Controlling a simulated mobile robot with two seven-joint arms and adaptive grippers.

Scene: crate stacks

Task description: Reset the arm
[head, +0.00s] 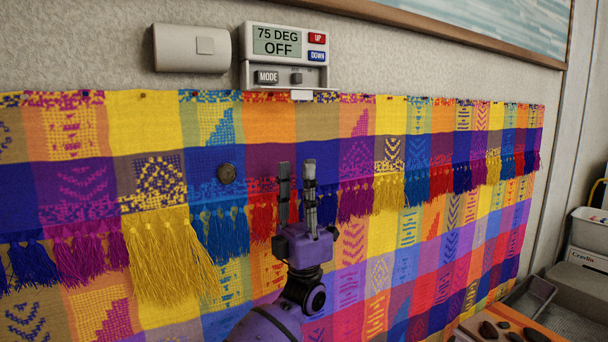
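My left gripper (297,165) is in the middle of the head view, with its purple arm coming up from the bottom. Its two dark fingers point up and stand apart, with nothing between them. Behind it hangs a bright woven cloth (380,235) with checks and rows of tassels. I cannot tell how far the fingers are from the cloth. My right gripper is not in view.
A thermostat (284,78) reading "75 DEG OFF" and a white box (192,48) are on the wall above the cloth. At the lower right are a tray with dark stones (488,330), a grey bin (530,296) and a white container (590,230).

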